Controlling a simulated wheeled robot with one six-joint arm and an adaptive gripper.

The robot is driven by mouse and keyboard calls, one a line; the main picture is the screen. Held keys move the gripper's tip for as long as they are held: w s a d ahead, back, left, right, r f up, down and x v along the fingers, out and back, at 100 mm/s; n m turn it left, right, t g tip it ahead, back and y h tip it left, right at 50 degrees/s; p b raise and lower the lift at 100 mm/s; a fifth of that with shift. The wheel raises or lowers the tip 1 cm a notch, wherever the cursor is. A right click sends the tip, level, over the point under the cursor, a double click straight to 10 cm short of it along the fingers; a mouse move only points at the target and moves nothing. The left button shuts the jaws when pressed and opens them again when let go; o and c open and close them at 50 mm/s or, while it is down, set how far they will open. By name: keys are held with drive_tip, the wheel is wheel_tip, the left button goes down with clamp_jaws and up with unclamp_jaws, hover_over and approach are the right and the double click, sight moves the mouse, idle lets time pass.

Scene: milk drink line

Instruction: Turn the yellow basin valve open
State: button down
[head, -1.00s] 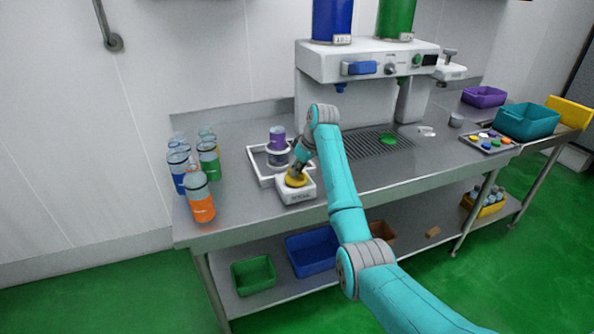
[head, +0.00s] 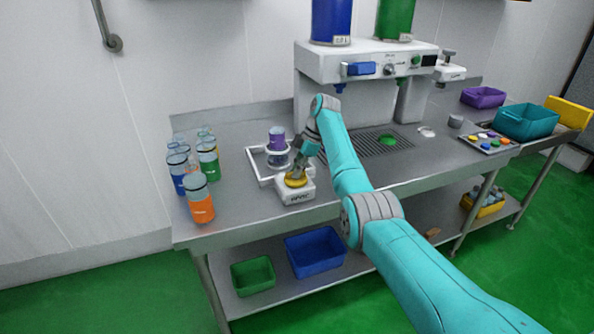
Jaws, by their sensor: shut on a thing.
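The yellow basin valve (head: 295,180) is a round yellow knob on top of a small white box (head: 297,194) at the front edge of the steel table. My gripper (head: 297,174) reaches down from above and is shut on the yellow knob. The fingers hide part of the knob's back side. A white-rimmed basin (head: 257,170) sits right behind the box. A jar with a purple top (head: 277,138) stands in it. The knob's exact turn angle cannot be told.
Several bottles with coloured liquid (head: 200,200) stand at the table's left end. A white dispensing machine (head: 365,60) stands behind, with a grated drain (head: 365,145) before it. A tray of coloured caps (head: 486,142) and teal bin (head: 527,121) lie at right.

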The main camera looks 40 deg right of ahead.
drive_tip(key=shift+n+g, duration=0.3)
drive_tip(key=shift+n, duration=0.3)
drive_tip(key=c, duration=1.2)
unclamp_jaws()
drive_tip(key=v, duration=1.2)
drive_tip(key=shift+d, duration=0.1)
